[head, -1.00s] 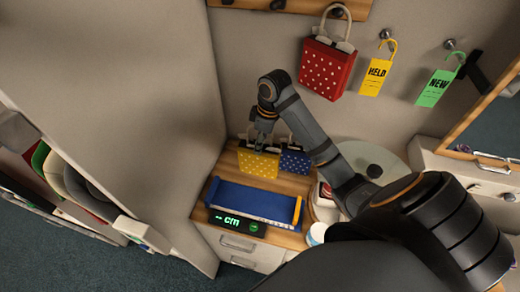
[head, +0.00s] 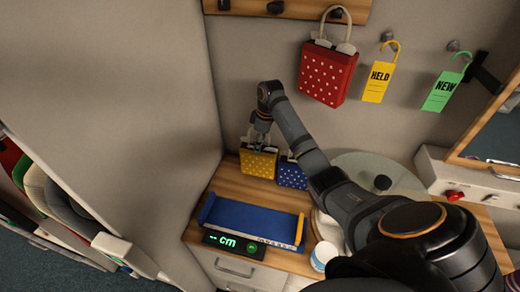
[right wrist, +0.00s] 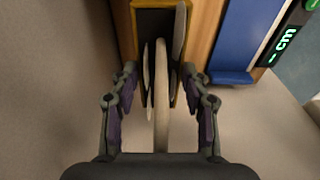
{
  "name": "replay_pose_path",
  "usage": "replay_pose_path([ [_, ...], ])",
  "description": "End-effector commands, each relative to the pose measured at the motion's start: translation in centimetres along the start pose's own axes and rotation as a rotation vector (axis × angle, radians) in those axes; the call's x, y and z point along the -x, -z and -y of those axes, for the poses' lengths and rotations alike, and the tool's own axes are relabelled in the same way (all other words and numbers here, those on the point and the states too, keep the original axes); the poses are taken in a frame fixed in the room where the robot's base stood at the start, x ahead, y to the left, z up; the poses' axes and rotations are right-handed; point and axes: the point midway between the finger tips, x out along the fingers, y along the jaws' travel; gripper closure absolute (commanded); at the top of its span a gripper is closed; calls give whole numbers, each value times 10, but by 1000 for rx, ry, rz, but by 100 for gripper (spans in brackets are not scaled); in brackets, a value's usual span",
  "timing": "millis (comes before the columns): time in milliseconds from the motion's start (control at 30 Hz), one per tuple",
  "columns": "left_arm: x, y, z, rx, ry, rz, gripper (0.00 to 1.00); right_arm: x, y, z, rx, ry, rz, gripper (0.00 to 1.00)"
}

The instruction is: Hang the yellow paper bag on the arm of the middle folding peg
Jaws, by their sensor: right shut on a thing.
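The yellow paper bag with white dots (head: 258,163) is upright at the back left of the wooden counter, left of a blue dotted bag (head: 291,175). My right gripper (head: 261,139) is above the yellow bag and shut on its pale handle (right wrist: 161,80), which runs between the fingers in the right wrist view. I cannot tell whether the bag's bottom clears the counter. A wooden peg rail is on the wall above, with a dark peg (head: 275,7) at its middle, cut by the picture's top. My left gripper is out of view.
A red dotted bag (head: 328,73) hangs from the right part of the wooden rail (head: 303,9). Yellow (head: 376,82) and green (head: 440,92) tags hang farther right. A blue tray (head: 250,218) lies in front of the yellow bag. A tall pale panel stands at left.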

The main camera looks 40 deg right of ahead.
Motion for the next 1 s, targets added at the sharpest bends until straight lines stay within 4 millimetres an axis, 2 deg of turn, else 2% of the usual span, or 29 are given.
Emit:
replay_pose_path([
  [267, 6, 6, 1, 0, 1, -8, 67, -12, 1, -10, -1, 3, 2, 100],
  [300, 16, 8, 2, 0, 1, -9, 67, -17, -1, -8, -1, 5, 4, 100],
  [433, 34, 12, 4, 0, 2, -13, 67, -29, -2, -9, 0, 2, 3, 100],
  [567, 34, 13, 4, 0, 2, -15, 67, -38, -4, -9, 0, 0, 2, 100],
  [867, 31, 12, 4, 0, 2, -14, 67, -43, -4, -9, 0, 0, 1, 100],
  [900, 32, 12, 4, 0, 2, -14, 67, -43, -5, -9, 0, 0, 2, 51],
  [1000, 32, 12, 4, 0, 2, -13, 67, -43, -5, -9, 0, 0, 2, 37],
])
